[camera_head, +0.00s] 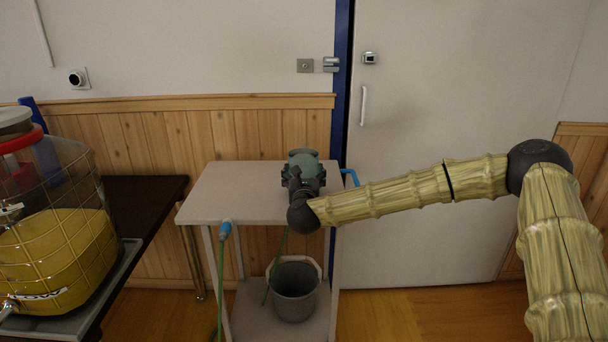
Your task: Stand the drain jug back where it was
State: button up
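No jug can be made out for certain. A grey bucket-like vessel (294,292) with a pale handle stands upright on the lower shelf of a small cart; I cannot tell whether it is the drain jug. A large wire-caged jar (55,235) with yellow liquid, a red collar and a tap low at its front stands at the left. My gripper (303,158) is over the back right part of the cart's top, pointing away from the camera. Its dark body hides its fingertips and anything between them, so its opening cannot be seen.
The cart's pale top (235,190) is bare on its left. A green hose (220,285) with a blue end (226,230) hangs at its front edge. A blue bent bar (350,174) shows at its right. A dark table (155,200) stands left; a white door (440,150) is behind.

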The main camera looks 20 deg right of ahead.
jog(key=shift+f+b, duration=0.55)
jog(key=shift+b, duration=0.05)
dwell(1.2)
jog(key=o, duration=2)
jog(key=shift+f, duration=0.2)
jog(key=v, duration=1.2)
jog(key=shift+r, duration=0.15)
